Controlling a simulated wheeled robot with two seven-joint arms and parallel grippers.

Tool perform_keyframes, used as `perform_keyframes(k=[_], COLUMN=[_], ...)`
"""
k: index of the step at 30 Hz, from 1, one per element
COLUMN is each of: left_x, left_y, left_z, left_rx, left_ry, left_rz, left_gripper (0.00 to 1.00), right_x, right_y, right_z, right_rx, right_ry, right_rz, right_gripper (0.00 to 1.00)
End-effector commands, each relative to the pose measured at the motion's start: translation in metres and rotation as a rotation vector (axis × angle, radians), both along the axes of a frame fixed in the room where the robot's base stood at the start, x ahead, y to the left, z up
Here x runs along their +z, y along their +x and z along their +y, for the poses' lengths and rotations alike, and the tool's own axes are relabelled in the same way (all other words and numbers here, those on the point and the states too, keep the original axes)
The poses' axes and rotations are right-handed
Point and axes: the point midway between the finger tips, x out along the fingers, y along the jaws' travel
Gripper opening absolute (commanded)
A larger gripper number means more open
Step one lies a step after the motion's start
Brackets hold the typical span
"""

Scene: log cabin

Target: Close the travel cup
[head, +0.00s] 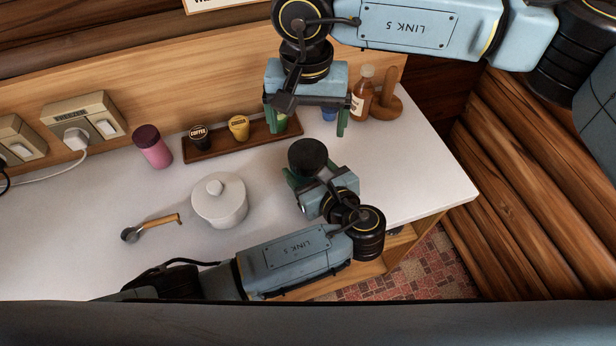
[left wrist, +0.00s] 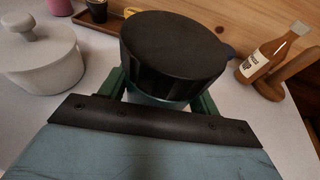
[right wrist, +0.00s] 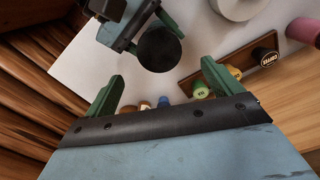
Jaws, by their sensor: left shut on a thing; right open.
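The travel cup is seen from above with its round black top (head: 307,156), at the right part of the white counter. My left gripper (head: 308,175) is shut around the cup below this top, and the cup looks upright. The cup's lower body is mostly hidden by the gripper. My right gripper (head: 306,122) is open and empty, pointing down above the back of the counter, apart from the cup. The black top also shows in the right wrist view (right wrist: 159,49).
A wooden tray (head: 216,149) with several coloured capsules lies behind, partly under my right gripper. A syrup bottle (head: 362,94) and wooden stand (head: 385,102) are at the back right. A white lidded pot (head: 219,207), pink container (head: 152,147) and scoop (head: 150,228) are left.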

Motion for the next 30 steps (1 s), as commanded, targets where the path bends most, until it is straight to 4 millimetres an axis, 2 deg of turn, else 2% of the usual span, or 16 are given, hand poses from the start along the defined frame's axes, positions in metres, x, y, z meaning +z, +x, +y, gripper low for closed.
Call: perform_keyframes(k=[5,18,23,30], left_x=[-0.001,0.0,0.0,0.0], left_y=[-0.001,0.0,0.0,0.0], left_z=[-0.001,-0.001,-0.001,-0.001], left_rx=[-0.003,-0.002,-0.002,-0.002], left_ry=[-0.003,-0.004,-0.003,-0.003], left_rz=[0.002,0.001,0.0,0.0], left_gripper=[0.0,0.0,0.0,0.0], right_x=[-0.009,-0.071,-0.08,-0.081], right_y=[0.0,0.0,0.0,0.0], right_z=[0.0,0.0,0.0,0.0], right_rx=[-0.002,-0.003,-0.003,-0.003], right_ry=[-0.001,0.0,0.0,0.0], right_rz=[0.001,0.001,0.0,0.0], right_gripper=[0.91,0.91,0.91,0.91])
